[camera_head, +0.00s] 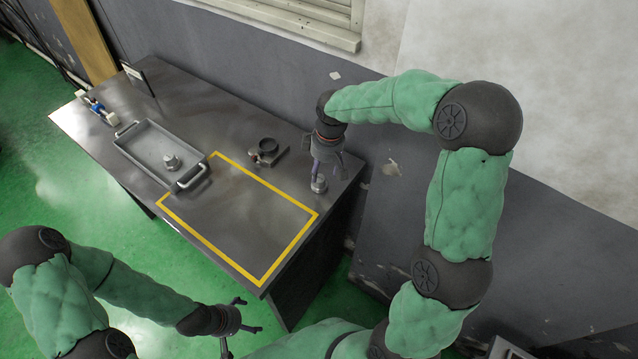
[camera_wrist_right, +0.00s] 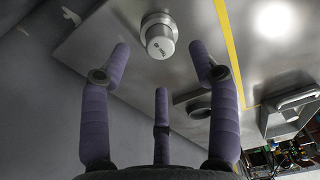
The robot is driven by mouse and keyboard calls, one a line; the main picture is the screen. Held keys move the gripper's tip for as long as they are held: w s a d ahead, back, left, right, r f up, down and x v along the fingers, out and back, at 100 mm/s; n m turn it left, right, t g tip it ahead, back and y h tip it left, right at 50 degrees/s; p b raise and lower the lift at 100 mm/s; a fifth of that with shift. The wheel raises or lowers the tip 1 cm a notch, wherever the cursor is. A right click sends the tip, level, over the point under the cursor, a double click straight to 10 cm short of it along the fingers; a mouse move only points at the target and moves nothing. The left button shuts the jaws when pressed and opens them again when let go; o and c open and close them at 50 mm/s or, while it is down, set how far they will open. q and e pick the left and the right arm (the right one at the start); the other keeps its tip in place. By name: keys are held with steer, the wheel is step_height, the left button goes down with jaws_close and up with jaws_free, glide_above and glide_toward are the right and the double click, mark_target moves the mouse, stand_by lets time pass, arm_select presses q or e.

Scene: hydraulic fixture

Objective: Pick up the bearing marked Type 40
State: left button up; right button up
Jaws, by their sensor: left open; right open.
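A silver cylindrical bearing (camera_head: 319,184) stands on the table near its right end, just below my right gripper (camera_head: 327,168). In the right wrist view the same bearing (camera_wrist_right: 159,38) shows a small dark mark on its end face, too small to read surely. It lies ahead of the spread purple fingers of my right gripper (camera_wrist_right: 161,68), which is open and empty. A second silver bearing (camera_head: 171,161) stands in the grey tray (camera_head: 134,153); its marking cannot be read. My left gripper (camera_head: 241,323) is open and empty, beyond the table's front edge.
A dark fixture with a ring (camera_head: 267,151) stands on the table (camera_head: 235,120), left of my right gripper. A yellow taped rectangle (camera_head: 213,245) encloses bare table. A blue and white item (camera_head: 96,107) and a dark upright plate (camera_head: 138,78) stand at the far left. The wall is close behind.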

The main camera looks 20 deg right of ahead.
mark_target(319, 178)
steer(key=shift+w+f, duration=0.2)
steer(key=shift+f, duration=0.6)
steer(key=f, duration=0.1)
steer(key=f+b, duration=0.1)
steer(key=f, duration=0.1)
steer(key=f+b, duration=0.1)
steer(key=shift+w+a+f, duration=0.2)
steer(key=shift+w+f, duration=0.15)
steer(key=shift+f, duration=0.05)
steer(key=c, duration=1.2)
